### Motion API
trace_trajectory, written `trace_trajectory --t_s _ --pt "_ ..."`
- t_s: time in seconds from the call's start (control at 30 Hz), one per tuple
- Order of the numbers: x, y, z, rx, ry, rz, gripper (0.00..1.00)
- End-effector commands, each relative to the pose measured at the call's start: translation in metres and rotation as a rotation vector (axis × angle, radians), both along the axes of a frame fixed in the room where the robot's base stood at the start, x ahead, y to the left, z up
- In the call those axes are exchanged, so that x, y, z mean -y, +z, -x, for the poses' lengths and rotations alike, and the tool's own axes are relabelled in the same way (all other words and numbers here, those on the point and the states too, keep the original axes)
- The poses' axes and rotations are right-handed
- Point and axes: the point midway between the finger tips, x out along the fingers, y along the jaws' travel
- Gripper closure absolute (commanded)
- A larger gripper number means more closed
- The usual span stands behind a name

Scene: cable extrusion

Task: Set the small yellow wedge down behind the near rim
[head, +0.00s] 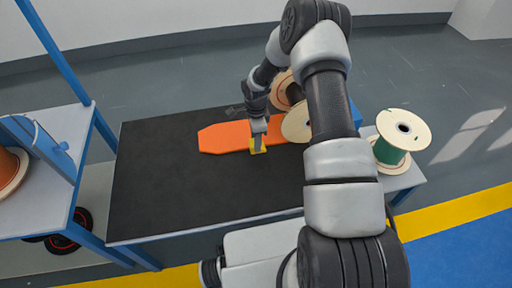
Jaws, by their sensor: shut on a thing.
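The small yellow wedge (262,150) is between the fingers of my gripper (257,147). My gripper points down and is shut on the wedge, with part of it covered by the fingers. The wedge is over the near edge of a flat orange piece (225,137) on the black mat. I cannot tell whether the wedge touches the surface below. A spool rim (297,124) stands just right of the wedge, partly hidden by my arm.
The black mat (190,200) is clear in front and to the left. A blue-framed stand (55,125) with another spool (8,172) is at the far left.

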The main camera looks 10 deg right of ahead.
Motion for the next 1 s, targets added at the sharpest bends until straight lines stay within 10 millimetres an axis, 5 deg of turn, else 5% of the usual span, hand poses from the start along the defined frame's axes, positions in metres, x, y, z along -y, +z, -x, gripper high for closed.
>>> trace_trajectory --t_s 0.23,0.63,0.67,0.73,1.0 --pt "0.000 -0.034 0.001 -0.002 0.001 -0.001 0.88" --pt "0.000 -0.040 0.000 0.000 0.002 0.000 0.88" --pt "0.000 -0.039 0.000 0.000 0.002 0.000 0.58" --pt "0.000 -0.038 0.000 0.000 0.002 0.000 0.46" --pt "0.000 -0.038 0.000 -0.001 0.002 0.000 0.43"
